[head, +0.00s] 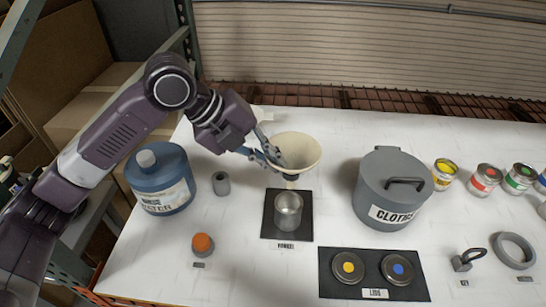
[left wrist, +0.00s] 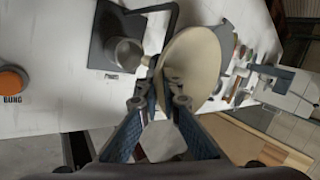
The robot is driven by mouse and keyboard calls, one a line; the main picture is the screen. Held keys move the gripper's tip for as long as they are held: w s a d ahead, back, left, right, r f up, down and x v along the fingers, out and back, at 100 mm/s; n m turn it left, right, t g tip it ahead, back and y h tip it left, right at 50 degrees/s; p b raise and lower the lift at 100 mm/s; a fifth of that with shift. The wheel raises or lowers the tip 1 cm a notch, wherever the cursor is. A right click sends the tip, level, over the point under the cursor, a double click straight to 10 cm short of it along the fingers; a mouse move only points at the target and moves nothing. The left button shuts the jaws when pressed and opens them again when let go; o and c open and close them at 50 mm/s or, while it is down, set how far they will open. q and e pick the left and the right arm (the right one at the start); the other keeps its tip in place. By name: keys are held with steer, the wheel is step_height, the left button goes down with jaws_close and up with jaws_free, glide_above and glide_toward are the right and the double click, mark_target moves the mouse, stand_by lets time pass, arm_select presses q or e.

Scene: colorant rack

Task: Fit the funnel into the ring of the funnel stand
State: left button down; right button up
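The cream funnel (head: 297,148) is in the air, wide mouth up and spout down. My left gripper (head: 270,152) is shut on its left side. The left wrist view shows the funnel (left wrist: 195,62) at the fingertips (left wrist: 158,102), its spout near the cup. A black plate labelled FUNNEL (head: 271,228) lies on the table with a round, open grey metal cup or ring (head: 288,208) on it. The funnel is behind and above this cup, apart from it in the head view. The cup (left wrist: 126,54) also shows in the wrist view. My right gripper is out of view.
A blue water jug (head: 160,180) and a small grey cylinder (head: 221,183) stand left. An orange-topped bung (head: 202,243) is at front left. A grey CLOTHS can (head: 388,200) stands right of the cup. Two lids lie on a black mat (head: 332,284) in front.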

arm_select(q)
steer(key=c, duration=2.1)
jaws_free()
steer(key=shift+r, duration=0.15)
steer(key=shift+a+r, duration=0.3)
steer(key=v, duration=0.4)
steer(key=d+v, duration=0.1)
steer(key=v, duration=0.1)
steer(key=shift+a+r, duration=0.1)
steer(key=shift+r, duration=0.45)
